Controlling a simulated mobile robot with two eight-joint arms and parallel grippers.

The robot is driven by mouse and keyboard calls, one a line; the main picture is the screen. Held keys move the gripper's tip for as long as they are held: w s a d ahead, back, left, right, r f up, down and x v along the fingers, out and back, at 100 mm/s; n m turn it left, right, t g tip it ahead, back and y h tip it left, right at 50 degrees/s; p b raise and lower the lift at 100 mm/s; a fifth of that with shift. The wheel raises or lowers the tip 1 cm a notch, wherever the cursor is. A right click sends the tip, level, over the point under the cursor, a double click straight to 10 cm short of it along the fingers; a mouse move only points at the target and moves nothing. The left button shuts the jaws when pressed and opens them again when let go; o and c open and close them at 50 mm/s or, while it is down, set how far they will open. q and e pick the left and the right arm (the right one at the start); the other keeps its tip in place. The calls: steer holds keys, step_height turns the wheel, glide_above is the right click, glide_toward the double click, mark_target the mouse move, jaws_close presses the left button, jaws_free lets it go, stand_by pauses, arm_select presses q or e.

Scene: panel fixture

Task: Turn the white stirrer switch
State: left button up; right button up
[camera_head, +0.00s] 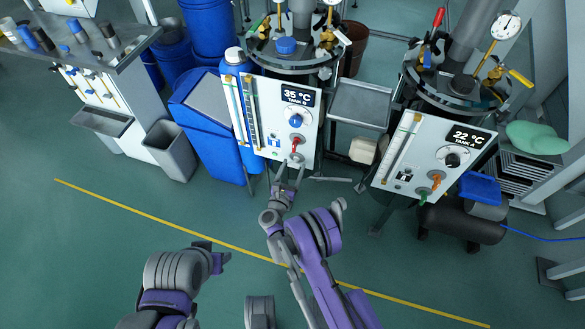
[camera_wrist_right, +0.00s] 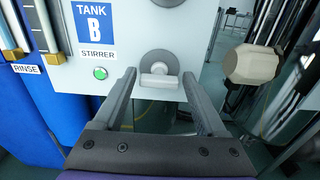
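The white stirrer switch (camera_wrist_right: 158,80) is a pale bar handle on a round grey base, low on the Tank B panel (camera_head: 268,95). Its bar lies about level in the right wrist view. In the head view the switch is small (camera_head: 296,158). My right gripper (camera_head: 289,170) is open in front of it. In the wrist view its two fingers stand left and right of the switch, with a gap on each side, and I see no contact. My left gripper (camera_head: 221,258) is low and away from the panel; its fingers are too unclear to judge.
A lit green button (camera_wrist_right: 100,73) sits left of the switch under the STIRRER label. A red-handled valve (camera_head: 295,144) and a blue knob (camera_head: 295,121) are above it. The Tank A panel (camera_head: 416,150) is to the right, a blue bin (camera_head: 212,150) to the left.

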steer(key=c, duration=1)
steer(key=shift+a+f+n+b, duration=0.1)
steer(key=shift+f+n+b, duration=0.05)
steer(key=shift+n+b, duration=1.25)
steer(key=shift+a+n+b, duration=0.2)
steer(key=shift+n+b, duration=1.75)
steer(key=shift+n, duration=5.65)
